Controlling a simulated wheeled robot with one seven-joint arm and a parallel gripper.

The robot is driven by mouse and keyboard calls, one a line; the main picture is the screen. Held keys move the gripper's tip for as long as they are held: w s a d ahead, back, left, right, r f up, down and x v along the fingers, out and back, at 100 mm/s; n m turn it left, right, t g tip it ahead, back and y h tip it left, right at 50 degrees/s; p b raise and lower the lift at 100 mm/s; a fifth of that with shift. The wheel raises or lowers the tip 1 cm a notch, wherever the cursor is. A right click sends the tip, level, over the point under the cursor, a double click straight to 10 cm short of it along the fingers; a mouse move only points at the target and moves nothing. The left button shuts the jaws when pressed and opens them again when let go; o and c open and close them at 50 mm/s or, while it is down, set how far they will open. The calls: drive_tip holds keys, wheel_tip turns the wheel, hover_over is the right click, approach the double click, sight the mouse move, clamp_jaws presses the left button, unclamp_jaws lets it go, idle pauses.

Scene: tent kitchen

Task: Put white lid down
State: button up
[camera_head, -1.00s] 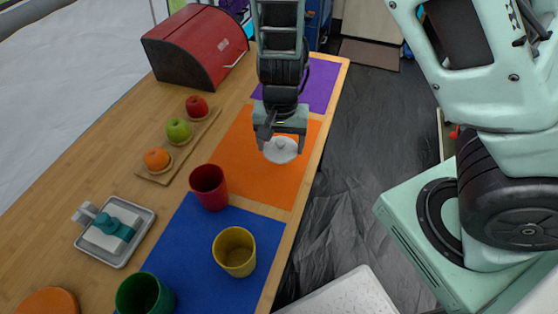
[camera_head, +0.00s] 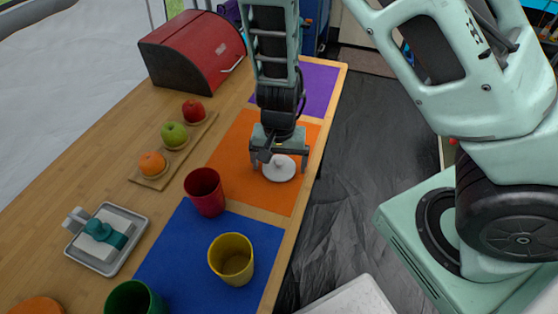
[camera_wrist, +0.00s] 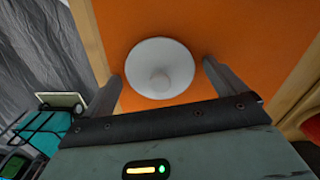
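The white lid (camera_head: 279,168) is a round disc with a small knob on top. It lies on the orange mat (camera_head: 233,148), and it also shows in the wrist view (camera_wrist: 160,68) with its knob toward me. My gripper (camera_head: 279,168) is just above and around the lid. In the wrist view my two fingers (camera_wrist: 163,80) are spread wide, one on each side of the lid, with gaps between them and its rim. My gripper is open and holds nothing.
A red cup (camera_head: 205,192) stands close by at the orange mat's near left corner. A yellow cup (camera_head: 231,259) stands on the blue mat (camera_head: 180,250). Fruit sits on a wooden board (camera_head: 150,181) to the left. A red bread box (camera_head: 190,52) stands at the back.

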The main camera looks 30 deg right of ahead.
sight(279, 161)
drive_tip(key=shift+r, duration=0.1)
wheel_tip(279, 161, up, 12)
drive_tip(key=p, duration=0.5)
drive_tip(key=s+a+r+n, duration=0.3)
drive_tip(key=s+r+n, duration=0.3)
drive_tip(key=s+n, duration=0.1)
drive_tip(key=s+a+r+n, duration=0.3)
drive_tip(key=s+r+n, duration=0.4)
drive_tip(key=s, duration=0.3)
drive_tip(key=shift+y, duration=0.3)
drive_tip(key=shift+a+r, duration=0.1)
